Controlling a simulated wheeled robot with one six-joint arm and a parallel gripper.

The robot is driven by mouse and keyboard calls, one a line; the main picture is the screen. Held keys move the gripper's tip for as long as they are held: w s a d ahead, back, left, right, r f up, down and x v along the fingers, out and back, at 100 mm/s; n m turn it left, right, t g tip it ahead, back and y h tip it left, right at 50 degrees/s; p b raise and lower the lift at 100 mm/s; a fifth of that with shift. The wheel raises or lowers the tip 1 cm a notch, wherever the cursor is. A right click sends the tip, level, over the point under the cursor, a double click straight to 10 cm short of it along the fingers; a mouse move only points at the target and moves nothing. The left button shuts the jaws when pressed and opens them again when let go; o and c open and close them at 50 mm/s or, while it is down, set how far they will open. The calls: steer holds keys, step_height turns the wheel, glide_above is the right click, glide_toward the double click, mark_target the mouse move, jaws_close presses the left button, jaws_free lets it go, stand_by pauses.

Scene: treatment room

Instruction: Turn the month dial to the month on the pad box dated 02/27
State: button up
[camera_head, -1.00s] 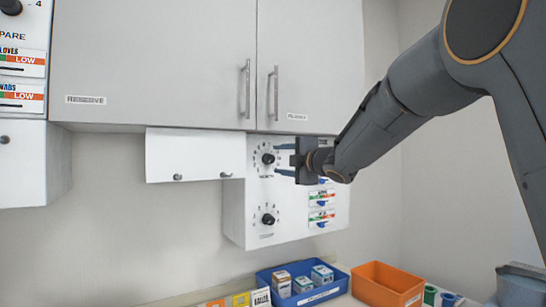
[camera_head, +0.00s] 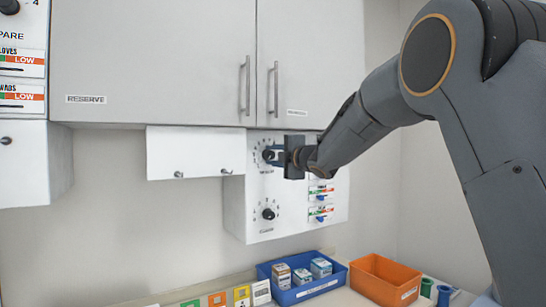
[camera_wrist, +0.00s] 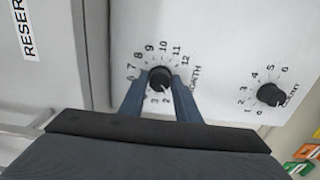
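The month dial (camera_wrist: 161,78) is a black knob on the white panel, ringed by numbers; 7 to 12 and a 2 and 3 are readable, others are covered by my fingers. It also shows in the head view (camera_head: 268,155). My gripper (camera_wrist: 161,84) has one blue finger on each side of the knob, and the fingertips appear to press on it. A light mark shows at the knob's lower right edge; the exact number it points to is unclear. Small pad boxes (camera_head: 302,276) stand in the blue tray (camera_head: 318,292); their dates are too small to read.
A second black knob (camera_head: 268,213) sits below the month dial, with coloured sliders (camera_head: 320,213) to its right. A white flap box (camera_head: 195,153) hangs left of the panel, under the cabinet (camera_head: 150,60). An orange bin (camera_head: 385,279) stands right of the tray.

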steer(key=shift+m+p, duration=0.95)
steer(key=shift+m, duration=1.55)
steer(key=shift+c, duration=0.5)
steer(key=o, duration=1)
steer(key=shift+o, duration=0.2)
steer(key=b+v, duration=0.3)
steer(key=v, duration=0.5)
steer(key=shift+w, duration=0.15)
